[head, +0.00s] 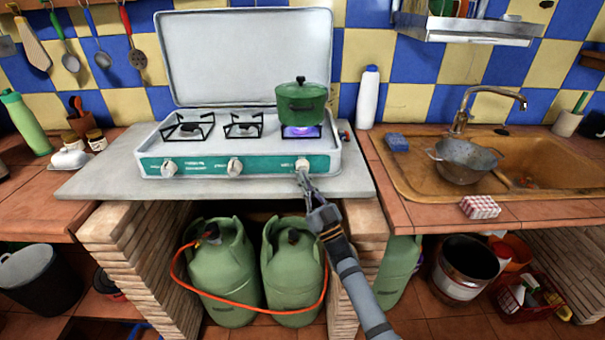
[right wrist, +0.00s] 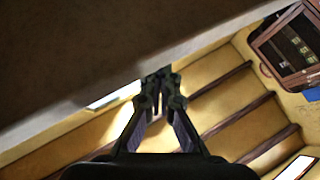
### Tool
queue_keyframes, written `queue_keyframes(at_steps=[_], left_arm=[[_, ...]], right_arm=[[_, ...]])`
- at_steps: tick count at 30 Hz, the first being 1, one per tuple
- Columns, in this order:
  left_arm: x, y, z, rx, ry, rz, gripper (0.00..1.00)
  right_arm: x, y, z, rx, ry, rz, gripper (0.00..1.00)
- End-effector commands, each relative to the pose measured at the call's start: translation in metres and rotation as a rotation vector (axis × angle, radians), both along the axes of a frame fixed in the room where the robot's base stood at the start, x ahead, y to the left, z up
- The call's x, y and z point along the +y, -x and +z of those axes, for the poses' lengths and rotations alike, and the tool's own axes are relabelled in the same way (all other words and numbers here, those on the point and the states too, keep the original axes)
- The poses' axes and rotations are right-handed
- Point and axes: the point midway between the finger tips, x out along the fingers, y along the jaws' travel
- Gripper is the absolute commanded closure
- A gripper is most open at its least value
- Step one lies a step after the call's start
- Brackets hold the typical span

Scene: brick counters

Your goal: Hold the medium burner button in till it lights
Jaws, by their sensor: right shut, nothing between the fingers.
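The white camping stove (head: 243,60) stands with its lid up on the grey slab. Its green front panel bears three white knobs: left (head: 169,168), middle (head: 235,167) and right (head: 302,163). The lettering by them is too small to read, so I cannot tell which is the medium burner. A blue-violet flame (head: 300,131) shows under the green pot (head: 302,104) on the right burner. The left and middle burners show no flame. My right gripper (head: 302,176) is shut and empty, its tips at the right knob's lower edge; contact is unclear. My left gripper is out of view.
Green gas bottles (head: 222,270) with an orange hose stand below the slab. A white bottle (head: 368,97) stands right of the stove. A sink (head: 412,180) with a metal colander (head: 464,160) lies further right. The slab's front left is clear.

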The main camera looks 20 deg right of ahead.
Motion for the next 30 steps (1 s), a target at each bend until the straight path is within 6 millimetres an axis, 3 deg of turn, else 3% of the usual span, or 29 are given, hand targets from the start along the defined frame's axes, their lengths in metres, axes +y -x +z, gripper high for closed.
queue_keyframes(at_steps=[14, 30], left_arm=[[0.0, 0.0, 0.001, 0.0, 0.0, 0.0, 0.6], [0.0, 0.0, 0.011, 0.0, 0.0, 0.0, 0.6]], right_arm=[[0.0, 0.001, 0.0, 0.001, 0.0, 0.0, 1.0], [0.005, 0.016, 0.0, 0.0, 0.0, 0.0, 1.0]])
